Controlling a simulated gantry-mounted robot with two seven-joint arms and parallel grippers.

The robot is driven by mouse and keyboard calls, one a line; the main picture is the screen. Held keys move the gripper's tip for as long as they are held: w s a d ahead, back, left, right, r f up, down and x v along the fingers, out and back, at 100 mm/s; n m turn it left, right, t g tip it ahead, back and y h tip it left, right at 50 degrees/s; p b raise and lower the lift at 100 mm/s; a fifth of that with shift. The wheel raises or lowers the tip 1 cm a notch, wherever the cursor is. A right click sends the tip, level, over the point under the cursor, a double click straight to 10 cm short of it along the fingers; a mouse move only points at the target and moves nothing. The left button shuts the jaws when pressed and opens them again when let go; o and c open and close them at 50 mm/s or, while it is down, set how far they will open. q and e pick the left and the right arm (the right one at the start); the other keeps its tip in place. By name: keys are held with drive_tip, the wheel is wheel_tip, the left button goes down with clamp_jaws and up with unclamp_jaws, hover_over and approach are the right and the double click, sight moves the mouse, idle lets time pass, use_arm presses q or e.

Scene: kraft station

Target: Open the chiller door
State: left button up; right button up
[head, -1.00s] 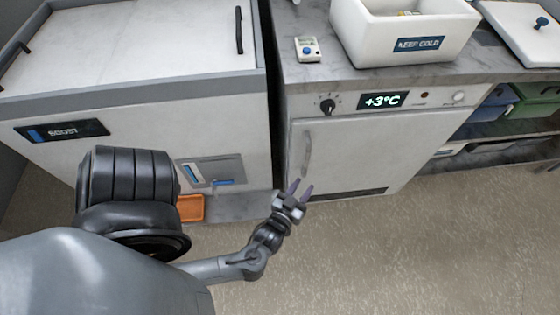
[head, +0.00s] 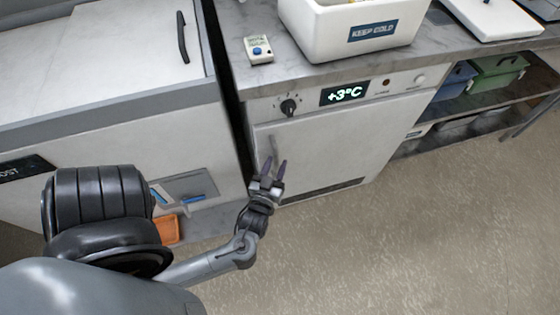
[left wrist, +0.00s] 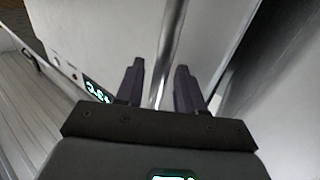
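The chiller (head: 330,145) is a white cabinet under the counter, with its door shut. Its upright bar handle (head: 271,148) is near the door's left edge. My left gripper (head: 274,168) is in front of the handle's lower part, fingers pointing up toward the door. In the left wrist view the two dark fingers (left wrist: 157,85) are open, and the metal handle bar (left wrist: 172,45) runs between them with a gap on each side. The bar is not gripped. My right gripper is in no view.
Above the door are a dark knob (head: 288,107) and a +3°C display (head: 345,93). A white KEEP COLD box (head: 310,30) and a small device (head: 258,49) stand on the counter. A large white unit (head: 100,125) is left of the chiller. The floor in front is clear.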

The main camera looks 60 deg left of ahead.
use_arm(q)
drive_tip(key=shift+w+a, duration=0.2)
drive_tip(key=shift+s+d, duration=0.1)
drive_tip(key=shift+c, duration=0.2)
clamp_jaws()
